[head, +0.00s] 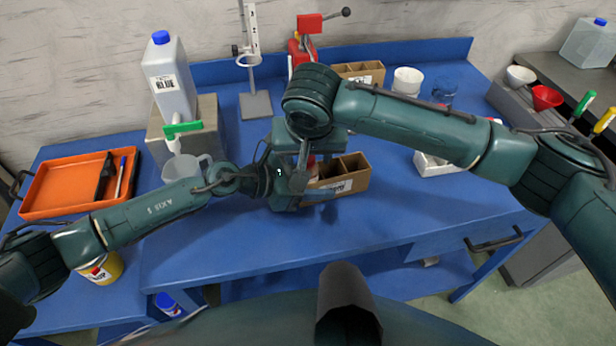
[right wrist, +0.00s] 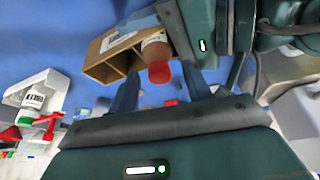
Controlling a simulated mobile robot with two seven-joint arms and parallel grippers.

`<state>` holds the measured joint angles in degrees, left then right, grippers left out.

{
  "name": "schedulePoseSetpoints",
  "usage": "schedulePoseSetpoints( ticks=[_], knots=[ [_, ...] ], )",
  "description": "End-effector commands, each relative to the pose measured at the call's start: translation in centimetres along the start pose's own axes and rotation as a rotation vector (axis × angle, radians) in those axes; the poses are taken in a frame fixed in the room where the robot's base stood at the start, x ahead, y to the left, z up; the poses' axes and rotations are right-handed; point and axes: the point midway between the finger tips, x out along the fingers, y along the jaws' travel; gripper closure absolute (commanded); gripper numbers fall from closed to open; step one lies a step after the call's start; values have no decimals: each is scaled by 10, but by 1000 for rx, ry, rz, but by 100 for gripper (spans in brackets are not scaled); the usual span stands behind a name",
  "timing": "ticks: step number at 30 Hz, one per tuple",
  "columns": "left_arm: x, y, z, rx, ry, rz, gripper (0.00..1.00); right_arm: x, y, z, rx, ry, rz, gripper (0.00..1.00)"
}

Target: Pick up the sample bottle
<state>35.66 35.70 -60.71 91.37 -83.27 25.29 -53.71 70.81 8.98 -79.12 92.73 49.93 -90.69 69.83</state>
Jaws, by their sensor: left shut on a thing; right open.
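The sample bottle, brown with a red cap (right wrist: 158,70), shows in the right wrist view beside the divided cardboard box (right wrist: 104,66). In the head view my arms mostly hide it. My left gripper (head: 298,188) is shut on the bottle at the box's left end, and its dark housing also shows at the top of the right wrist view. My right gripper (right wrist: 160,82) is open, with the red cap between its two fingers and no clear grip on it. In the head view my right gripper (head: 301,168) points down just above the left one.
An orange tray (head: 48,192), a jug (head: 186,168) and a large blue-capped bottle (head: 172,85) stand left. A clamp stand (head: 256,104), another cardboard box (head: 366,70) and a white container (head: 407,80) stand behind. The blue bench (head: 400,215) is clear at front right.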

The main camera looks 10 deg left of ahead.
Motion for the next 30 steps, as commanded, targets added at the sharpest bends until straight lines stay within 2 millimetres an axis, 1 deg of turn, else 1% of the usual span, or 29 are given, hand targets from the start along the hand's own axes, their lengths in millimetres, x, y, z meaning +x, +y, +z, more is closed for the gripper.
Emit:
schedulePoseSetpoints(
  ticks=[1,2,19,30],
  knots=[
    [0,0,0,0,0,0,75,0,0,0,0,0,0,51],
    [0,0,0,0,1,0,75,0,0,0,0,0,0,53],
    [0,0,0,0,1,0,75,0,0,0,0,0,-1,100],
    [0,0,0,0,1,0,75,-1,0,0,0,0,-1,100]
  ],
)
